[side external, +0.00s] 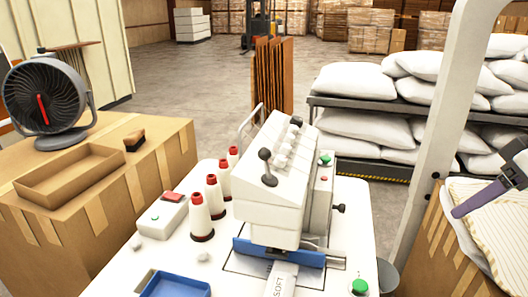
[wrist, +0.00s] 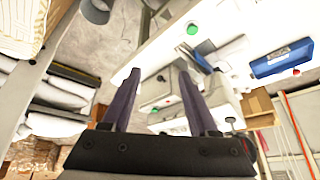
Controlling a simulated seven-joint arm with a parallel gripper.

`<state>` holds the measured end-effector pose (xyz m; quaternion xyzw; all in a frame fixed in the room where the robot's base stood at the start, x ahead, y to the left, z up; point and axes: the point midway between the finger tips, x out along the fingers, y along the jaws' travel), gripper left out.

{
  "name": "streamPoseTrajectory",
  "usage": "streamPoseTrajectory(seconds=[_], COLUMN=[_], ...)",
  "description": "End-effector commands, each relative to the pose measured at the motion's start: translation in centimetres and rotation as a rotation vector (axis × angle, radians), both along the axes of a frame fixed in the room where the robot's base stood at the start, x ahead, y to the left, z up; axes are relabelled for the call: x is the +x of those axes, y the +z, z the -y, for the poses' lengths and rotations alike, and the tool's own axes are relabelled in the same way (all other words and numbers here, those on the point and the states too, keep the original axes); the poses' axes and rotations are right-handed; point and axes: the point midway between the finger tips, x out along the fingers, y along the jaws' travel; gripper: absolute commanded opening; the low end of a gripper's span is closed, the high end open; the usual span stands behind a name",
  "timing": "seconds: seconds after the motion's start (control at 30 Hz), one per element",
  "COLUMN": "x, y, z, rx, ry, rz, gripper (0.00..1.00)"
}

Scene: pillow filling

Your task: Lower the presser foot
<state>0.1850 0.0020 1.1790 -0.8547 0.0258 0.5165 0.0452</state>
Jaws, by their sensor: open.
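The white sewing machine (side external: 270,185) stands on a white table. A black lever with a ball knob (side external: 266,156) sticks out of its sloped face, and a smaller black knob (side external: 296,121) sits near its top. A blue plate (side external: 280,252) crosses the low front, above a white strip (side external: 283,281) with printed letters. I cannot make out the presser foot itself. My gripper (wrist: 158,72) is open and empty in the wrist view, with two purple fingers apart. In the side view one purple finger (side external: 478,204) shows at the right edge, well away from the machine.
Several thread cones (side external: 201,217) and a switch box (side external: 160,217) stand left of the machine. A blue tray (side external: 172,285) lies at the table's front left. A pale post (side external: 436,130) rises between my gripper and the machine. A striped pillow (side external: 492,225) sits below my gripper.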

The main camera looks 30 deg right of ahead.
Motion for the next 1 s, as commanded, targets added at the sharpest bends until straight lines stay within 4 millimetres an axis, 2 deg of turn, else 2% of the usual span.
streamPoseTrajectory(seconds=[0.03,0.2,0.4,0.53,0.63,0.77,0.9,1.0], x=[1.2,5.0,10.0,13.5,16.2,19.4,21.8,22.5], y=[2.2,8.6,14.4,17.0,18.2,18.3,16.9,15.4], z=[-0.3,-1.8,-4.8,-7.6,-10.4,-14.5,-18.2,-19.8], rx=[0.006,0.028,0.048,0.058,0.062,0.063,0.056,0.045], ry=[0.001,0.01,0.043,0.079,0.117,0.175,0.232,0.257], rz=[0.004,0.001,-0.008,-0.015,-0.024,-0.033,-0.048,-0.078], gripper=[0.6,0.6,0.6,0.6,0.6,0.6,0.6,0.6])
